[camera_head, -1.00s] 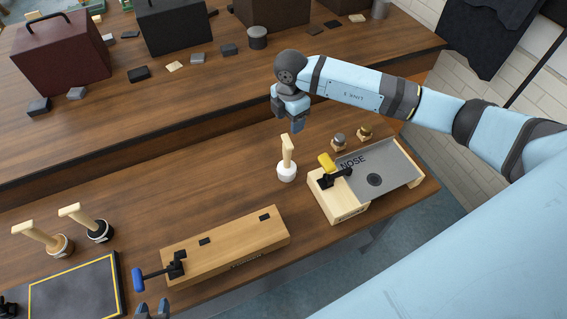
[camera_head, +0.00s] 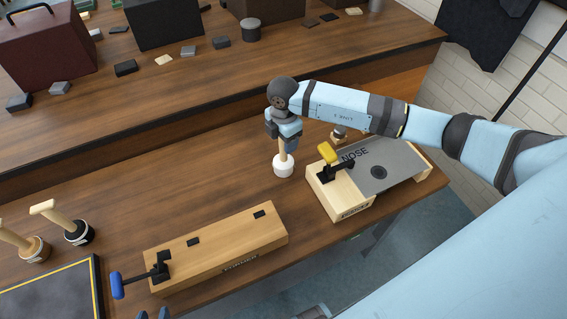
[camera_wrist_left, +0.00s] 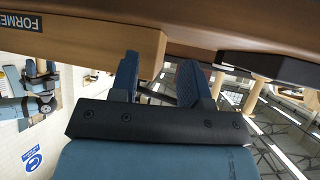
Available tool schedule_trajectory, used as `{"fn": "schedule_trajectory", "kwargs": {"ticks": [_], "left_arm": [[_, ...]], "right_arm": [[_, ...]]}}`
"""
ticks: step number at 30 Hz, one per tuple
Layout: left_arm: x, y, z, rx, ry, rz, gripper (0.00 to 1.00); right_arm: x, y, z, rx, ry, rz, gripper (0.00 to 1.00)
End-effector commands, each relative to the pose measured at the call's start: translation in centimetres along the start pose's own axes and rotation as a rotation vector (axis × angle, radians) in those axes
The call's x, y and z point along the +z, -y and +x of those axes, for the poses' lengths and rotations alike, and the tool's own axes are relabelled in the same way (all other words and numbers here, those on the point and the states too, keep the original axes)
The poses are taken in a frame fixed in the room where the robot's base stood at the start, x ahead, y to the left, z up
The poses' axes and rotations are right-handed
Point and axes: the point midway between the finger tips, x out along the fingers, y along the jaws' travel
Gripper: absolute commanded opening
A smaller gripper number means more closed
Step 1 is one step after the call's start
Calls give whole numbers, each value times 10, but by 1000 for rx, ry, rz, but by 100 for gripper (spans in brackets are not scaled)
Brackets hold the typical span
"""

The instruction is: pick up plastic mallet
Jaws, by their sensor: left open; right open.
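The plastic mallet, with a white head (camera_head: 284,168) and pale wooden handle, stands head-down on the wooden bench in the head view. My right gripper (camera_head: 286,142) is open above the head, with its fingers at the upper part of the handle. The handle's top is hidden by the gripper; I cannot tell whether the fingers touch it. My left gripper (camera_head: 151,314) shows only its tips at the bottom edge, near the wooden former block. In the left wrist view it (camera_wrist_left: 160,85) is open and empty, close to the block's end.
The wooden former block (camera_head: 220,248) with a blue-handled clamp lies at the front. The nose fixture (camera_head: 340,190) with a yellow-handled clamp stands right of the mallet. Two other mallets (camera_head: 77,232) (camera_head: 35,248) stand at left. Bench left of the white mallet is clear.

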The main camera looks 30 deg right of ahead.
Motion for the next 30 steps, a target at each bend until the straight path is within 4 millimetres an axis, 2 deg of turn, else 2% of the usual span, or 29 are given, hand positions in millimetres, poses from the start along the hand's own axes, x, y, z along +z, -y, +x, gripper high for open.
{"fn": "schedule_trajectory", "kwargs": {"ticks": [3, 4, 9, 11, 19, 23, 26, 30], "left_arm": [[-1, 1, -1, -2, 0, 0, 43], [-1, 1, -1, -3, 0, 0, 43], [0, 2, -2, -5, 1, 0, 43], [0, 3, -2, -6, 1, 1, 43], [-1, 3, -2, -6, 0, 1, 43], [-5, 3, -5, -6, 0, 1, 43], [-12, 3, -10, -6, 0, 1, 43], [-30, 3, -22, -7, 0, 2, 43]], "right_arm": [[0, 0, -2, 0, 0, 0, 58], [0, 0, -2, 0, 0, 0, 54], [0, 0, -2, 0, 0, 0, 14], [0, 0, -2, 0, 0, 0, 4], [0, 0, -3, 0, 0, 0, 4], [0, 0, -10, 1, 1, 0, 4], [0, 0, -22, 1, 1, 0, 5], [0, 0, -50, 1, 1, 0, 5]]}}
